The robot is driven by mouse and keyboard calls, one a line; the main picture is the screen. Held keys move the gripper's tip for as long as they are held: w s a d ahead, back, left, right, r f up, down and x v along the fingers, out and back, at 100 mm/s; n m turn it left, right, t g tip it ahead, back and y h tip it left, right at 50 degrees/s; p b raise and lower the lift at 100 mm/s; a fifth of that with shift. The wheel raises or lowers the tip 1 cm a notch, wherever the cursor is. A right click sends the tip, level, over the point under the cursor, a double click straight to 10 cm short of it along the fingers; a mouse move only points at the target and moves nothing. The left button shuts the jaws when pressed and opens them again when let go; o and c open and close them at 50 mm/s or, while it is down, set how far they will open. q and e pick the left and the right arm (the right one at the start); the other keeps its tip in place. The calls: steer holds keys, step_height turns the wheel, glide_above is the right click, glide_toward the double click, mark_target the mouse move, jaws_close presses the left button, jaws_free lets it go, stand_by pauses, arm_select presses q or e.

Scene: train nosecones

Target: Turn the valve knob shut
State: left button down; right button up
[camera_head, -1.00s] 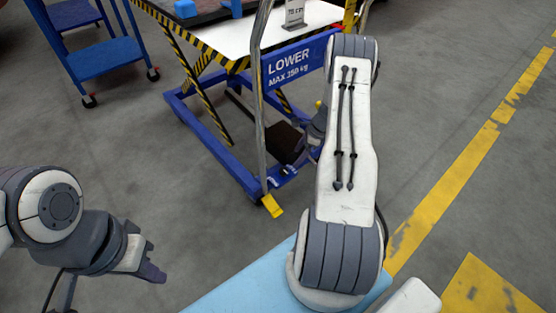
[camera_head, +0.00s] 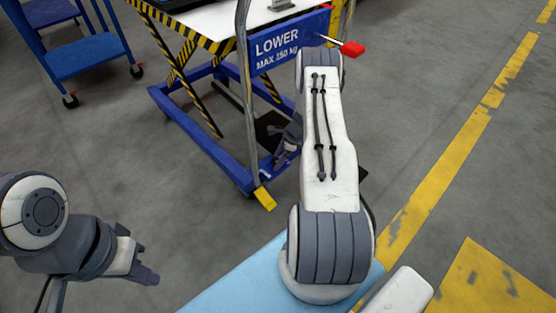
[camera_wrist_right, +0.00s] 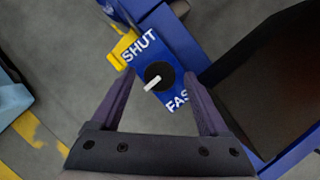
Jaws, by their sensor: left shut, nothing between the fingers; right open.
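The valve knob (camera_wrist_right: 162,72) is a round black disc with a white pointer bar, on a blue plate lettered SHUT (camera_wrist_right: 139,46) and FAS, the rest hidden by a finger. The pointer aims at the lower left, between the two labels. My right gripper (camera_wrist_right: 160,78) is open, its fingers to either side of the knob in the right wrist view; contact cannot be told. In the head view the right gripper (camera_head: 288,140) is mostly hidden by its arm, low by the lift's frame, and the knob is not visible. My left gripper (camera_head: 146,274) is shut and empty at lower left, away from the lift.
The blue lift (camera_head: 225,160) has a LOWER sign (camera_head: 277,44), a red-handled lever (camera_head: 351,48), a steel upright (camera_head: 245,100) and a yellow foot (camera_head: 265,198). A blue cart (camera_head: 85,55) stands at upper left. Open grey floor lies left and right.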

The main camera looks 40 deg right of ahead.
jaws_close()
